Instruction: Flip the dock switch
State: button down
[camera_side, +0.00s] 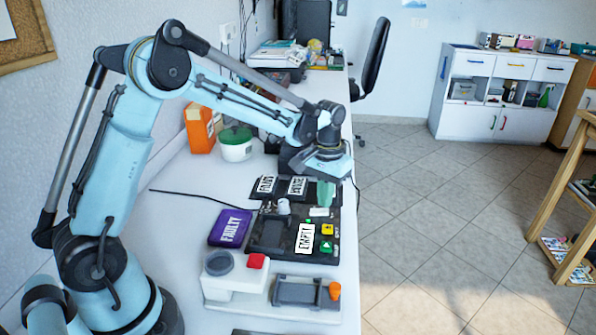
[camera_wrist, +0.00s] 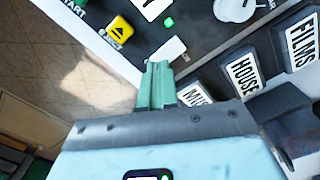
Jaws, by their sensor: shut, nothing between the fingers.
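The dock (camera_side: 271,253) is a dark panel on the white bench, with an "EMPTY" label and small coloured buttons. A small white plate (camera_side: 318,212), possibly the dock switch, sits at its far right; it also shows in the wrist view (camera_wrist: 168,52), close to my fingertips. My gripper (camera_side: 325,204), with green fingers, points down over this far right part of the dock. In the wrist view my gripper (camera_wrist: 159,64) is shut with nothing in it. Whether the fingers touch the white plate, and which way a switch lever lies, I cannot tell.
A yellow eject button (camera_wrist: 120,29) lies near the bench edge. Labelled slots, including "HOUSE" (camera_wrist: 242,75) and "FILMS" (camera_wrist: 302,43), stand close beside my gripper. A purple "FAULTY" case (camera_side: 231,228) and a white device with a red button (camera_side: 256,261) are nearer. Floor is right.

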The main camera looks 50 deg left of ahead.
aim_at(324, 212)
jog(key=shift+f, duration=0.9)
dwell(0.6)
jog(key=shift+r, duration=3.5)
jog(key=s+d+r+m+t, duration=0.1)
jog(key=s+d+r+t, duration=0.1)
jog(key=s, duration=0.6)
jog(key=s+d+r+m+t, duration=0.2)
jog(key=s+t, duration=0.3)
jog(key=s, duration=0.3)
jog(key=shift+w, duration=0.1)
